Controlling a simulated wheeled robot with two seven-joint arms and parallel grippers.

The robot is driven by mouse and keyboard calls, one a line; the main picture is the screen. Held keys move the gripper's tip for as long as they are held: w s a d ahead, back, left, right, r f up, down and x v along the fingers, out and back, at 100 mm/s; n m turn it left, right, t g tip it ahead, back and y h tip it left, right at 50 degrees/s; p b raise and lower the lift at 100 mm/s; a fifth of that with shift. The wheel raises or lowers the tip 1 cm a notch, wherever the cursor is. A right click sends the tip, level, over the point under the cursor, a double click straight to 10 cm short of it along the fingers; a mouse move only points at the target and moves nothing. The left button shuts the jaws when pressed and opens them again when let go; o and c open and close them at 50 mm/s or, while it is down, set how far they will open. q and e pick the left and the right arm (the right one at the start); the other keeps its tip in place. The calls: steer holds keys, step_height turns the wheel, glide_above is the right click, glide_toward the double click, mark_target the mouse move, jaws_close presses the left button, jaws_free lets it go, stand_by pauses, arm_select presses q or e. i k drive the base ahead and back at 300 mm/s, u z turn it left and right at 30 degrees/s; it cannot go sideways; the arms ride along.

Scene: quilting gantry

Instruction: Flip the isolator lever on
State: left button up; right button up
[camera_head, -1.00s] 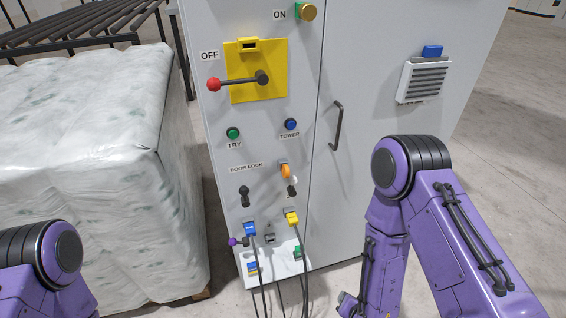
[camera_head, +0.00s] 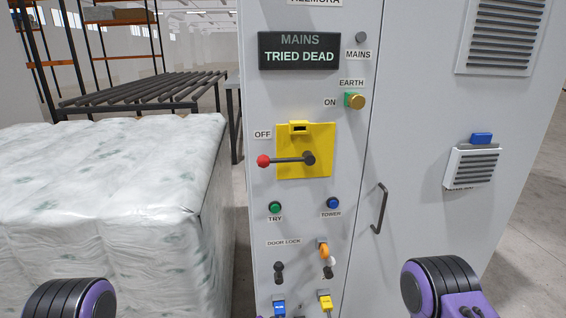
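The isolator lever (camera_head: 284,160) is a dark rod with a red ball at its left end, pivoting on a yellow plate (camera_head: 318,135). It lies roughly horizontal, with the red ball pointing left just below the OFF label (camera_head: 262,134). A yellow tab with a slot (camera_head: 299,128) sits at the plate's top edge. Only purple and black parts of my arms show at the bottom edge. Neither gripper is in view.
The grey cabinet's display (camera_head: 299,51) reads MAINS TRIED DEAD. Below the lever are a green TRY button (camera_head: 275,207), a blue TOWER button (camera_head: 333,203) and door lock switches. A door handle (camera_head: 379,208) is to the right. A wrapped pallet load (camera_head: 110,215) stands close on the left.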

mark_target(263, 161)
steer(key=u, duration=1.3)
steer(key=k, duration=0.35)
steer(key=z, duration=0.7)
